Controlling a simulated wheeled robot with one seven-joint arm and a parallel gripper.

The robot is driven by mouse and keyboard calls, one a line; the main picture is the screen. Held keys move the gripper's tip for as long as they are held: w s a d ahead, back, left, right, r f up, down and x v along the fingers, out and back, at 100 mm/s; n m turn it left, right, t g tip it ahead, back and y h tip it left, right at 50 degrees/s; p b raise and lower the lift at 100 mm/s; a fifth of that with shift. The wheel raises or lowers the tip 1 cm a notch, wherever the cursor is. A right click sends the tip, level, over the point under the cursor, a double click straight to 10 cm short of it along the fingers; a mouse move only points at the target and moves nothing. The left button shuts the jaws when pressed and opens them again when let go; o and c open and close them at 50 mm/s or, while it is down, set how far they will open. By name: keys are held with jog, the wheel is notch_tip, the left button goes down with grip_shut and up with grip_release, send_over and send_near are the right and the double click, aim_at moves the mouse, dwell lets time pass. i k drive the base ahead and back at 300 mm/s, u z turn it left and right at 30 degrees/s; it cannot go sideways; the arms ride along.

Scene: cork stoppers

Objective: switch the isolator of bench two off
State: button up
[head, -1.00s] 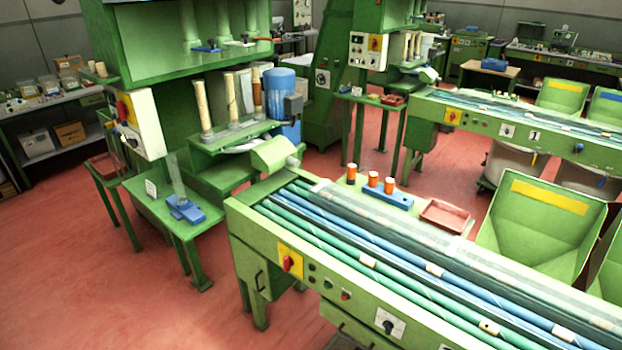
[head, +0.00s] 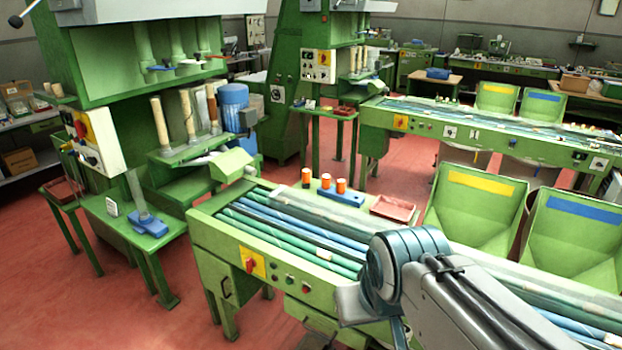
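The near green conveyor bench (head: 208,236) has a yellow plate with a red rotary handle, an isolator switch (head: 250,263), at the left end of its front side. The handle looks roughly upright, but it is too small to be sure of its setting. No number can be read on this bench. The bench behind (head: 375,119) has a similar red-and-yellow switch (head: 400,122); its number plate (head: 475,134) is small. My arm reaches in from the lower right, across the near bench, right of its isolator and apart from it. My gripper's fingers are not visible.
Small buttons (head: 305,289) sit right of the near isolator. A green press at left has another red-and-yellow switch on a white box (head: 95,140). A low side table (head: 110,228) stands left of the bench. Red floor (head: 70,300) is clear in the front left.

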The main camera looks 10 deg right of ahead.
aim_at(250, 263)
jog(key=i, duration=1.15)
jog(key=z, duration=0.4)
